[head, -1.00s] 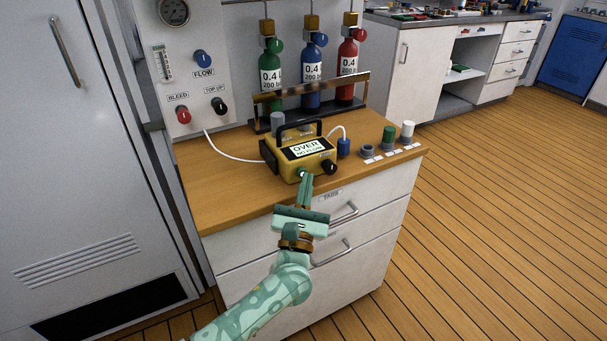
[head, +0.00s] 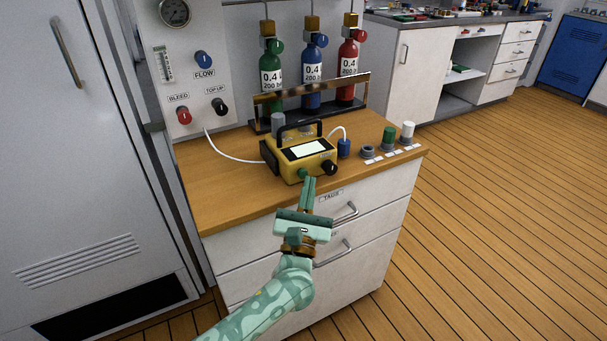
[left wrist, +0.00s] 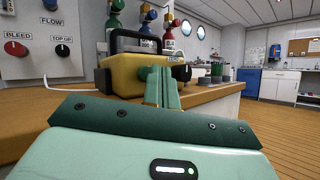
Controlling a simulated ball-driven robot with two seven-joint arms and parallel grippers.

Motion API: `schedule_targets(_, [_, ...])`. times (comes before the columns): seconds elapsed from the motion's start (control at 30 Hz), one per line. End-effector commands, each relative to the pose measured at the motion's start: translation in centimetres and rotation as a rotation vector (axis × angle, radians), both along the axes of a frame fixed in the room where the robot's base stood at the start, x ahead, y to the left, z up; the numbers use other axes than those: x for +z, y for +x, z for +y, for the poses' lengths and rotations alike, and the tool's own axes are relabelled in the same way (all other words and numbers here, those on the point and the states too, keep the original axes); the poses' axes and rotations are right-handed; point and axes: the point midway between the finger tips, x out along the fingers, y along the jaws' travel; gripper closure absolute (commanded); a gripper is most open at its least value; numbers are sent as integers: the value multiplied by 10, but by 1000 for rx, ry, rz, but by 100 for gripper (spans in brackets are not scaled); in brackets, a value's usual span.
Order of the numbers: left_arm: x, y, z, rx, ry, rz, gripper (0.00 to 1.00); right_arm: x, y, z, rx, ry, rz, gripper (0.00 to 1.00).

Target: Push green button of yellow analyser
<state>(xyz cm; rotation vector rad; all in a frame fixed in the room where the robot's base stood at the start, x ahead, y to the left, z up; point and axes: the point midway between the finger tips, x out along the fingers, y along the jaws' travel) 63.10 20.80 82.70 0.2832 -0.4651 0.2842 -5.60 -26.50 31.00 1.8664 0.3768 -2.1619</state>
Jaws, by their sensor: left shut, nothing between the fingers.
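The yellow analyser (head: 291,158) stands on the wooden counter, with a black carrying handle and a screen (head: 306,149) that is lit and blank white. Its green button (head: 302,174) is low on the front face, left of a black knob (head: 329,168). My left gripper (head: 310,180) is shut and empty, its fingertips just in front of the analyser and slightly right of the button, seemingly apart from it. My right gripper is not in view.
The wooden counter (head: 220,180) sits on white drawers. Green, blue and red gas bottles (head: 313,75) stand behind the analyser. A blue fitting (head: 344,147) and several small caps are to its right. A white panel (head: 190,70) with knobs is at the back left.

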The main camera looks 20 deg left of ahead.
Motion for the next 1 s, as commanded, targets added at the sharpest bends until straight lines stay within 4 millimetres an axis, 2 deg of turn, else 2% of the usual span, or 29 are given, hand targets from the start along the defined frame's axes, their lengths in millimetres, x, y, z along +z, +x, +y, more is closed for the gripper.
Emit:
schedule_targets(0.47, [0, -4, -5, 0, 0, -1, 100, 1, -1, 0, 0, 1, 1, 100])
schedule_targets(1.0, [0, -34, -42, 0, -1, 0, 100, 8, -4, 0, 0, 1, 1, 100])
